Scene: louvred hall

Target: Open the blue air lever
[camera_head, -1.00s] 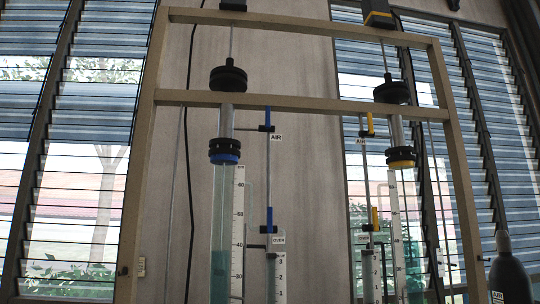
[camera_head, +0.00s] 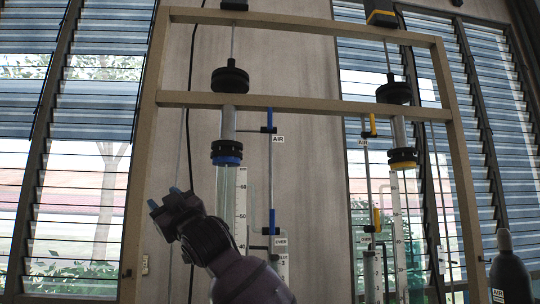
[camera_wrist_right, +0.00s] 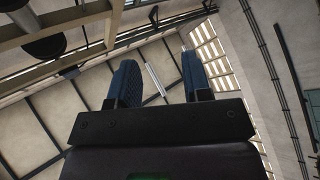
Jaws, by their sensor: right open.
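The blue air lever (camera_head: 270,120) is a thin upright blue handle on a narrow pipe, beside a white AIR label (camera_head: 278,139), just below the frame's crossbar. It appears in line with its pipe. My right gripper (camera_head: 164,197) is at lower left in the head view, left of the blue-ringed tube and well below and left of the lever. It points up and left. In the right wrist view its blue fingers (camera_wrist_right: 158,78) are apart with nothing between them. I cannot make out the lever in that view. My left gripper is not in view.
A second blue lever (camera_head: 272,221) sits lower on the same pipe, by an OVER label. Yellow levers (camera_head: 373,124) are on the right pipe. The beige frame (camera_head: 300,104) carries tubes with black discs (camera_head: 230,80). A dark cylinder (camera_head: 509,272) stands at lower right.

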